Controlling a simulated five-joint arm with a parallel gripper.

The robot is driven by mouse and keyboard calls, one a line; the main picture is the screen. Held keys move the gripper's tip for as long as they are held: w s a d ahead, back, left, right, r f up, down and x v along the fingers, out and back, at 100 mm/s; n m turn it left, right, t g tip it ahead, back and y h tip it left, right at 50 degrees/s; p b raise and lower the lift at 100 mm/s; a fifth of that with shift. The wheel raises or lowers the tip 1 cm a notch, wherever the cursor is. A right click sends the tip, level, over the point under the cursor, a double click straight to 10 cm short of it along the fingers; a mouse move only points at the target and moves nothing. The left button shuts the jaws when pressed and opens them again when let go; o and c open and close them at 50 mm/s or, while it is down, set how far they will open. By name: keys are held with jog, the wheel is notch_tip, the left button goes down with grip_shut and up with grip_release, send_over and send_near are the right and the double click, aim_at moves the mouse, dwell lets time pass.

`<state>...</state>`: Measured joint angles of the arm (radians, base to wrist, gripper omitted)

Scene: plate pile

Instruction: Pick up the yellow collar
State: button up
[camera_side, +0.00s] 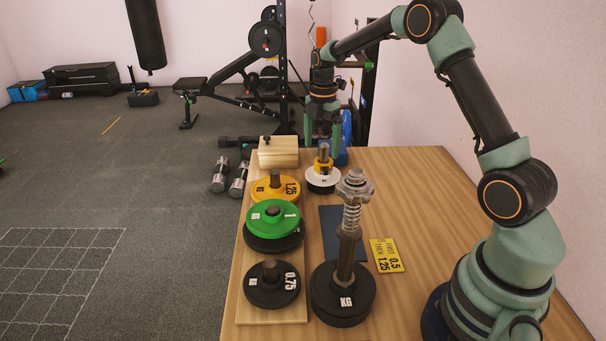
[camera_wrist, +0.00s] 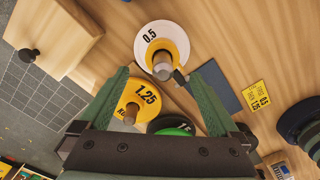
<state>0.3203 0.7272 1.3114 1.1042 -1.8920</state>
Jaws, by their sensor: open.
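The yellow collar (camera_side: 325,165) sits around a short metal post on top of the white 0.5 plate (camera_side: 323,184), at the far end of the table. In the wrist view the collar (camera_wrist: 157,45) is a yellow ring around the post, over the white plate (camera_wrist: 143,38). My gripper (camera_side: 322,133) is above the collar, pointing down. The collar's far side is partly hidden by the post.
A wooden block with a black knob (camera_side: 279,154) stands left of the collar. A yellow 1.25 plate (camera_side: 275,190), a green plate (camera_side: 272,219) and a black 0.75 plate (camera_side: 272,285) line the left board. A dark mat (camera_side: 330,222) and yellow card (camera_side: 386,255) lie flat.

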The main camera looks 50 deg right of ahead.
aim_at(322, 159)
jog(key=shift+s+d+f, duration=0.1)
jog(key=shift+f, duration=1.25)
jog(key=shift+s+d+f, duration=0.1)
jog(key=shift+f, duration=1.2)
jog(key=c, duration=1.5)
jog(key=shift+r, duration=0.1)
notch_tip(322, 159, up, 20)
jog(key=shift+f, duration=0.1)
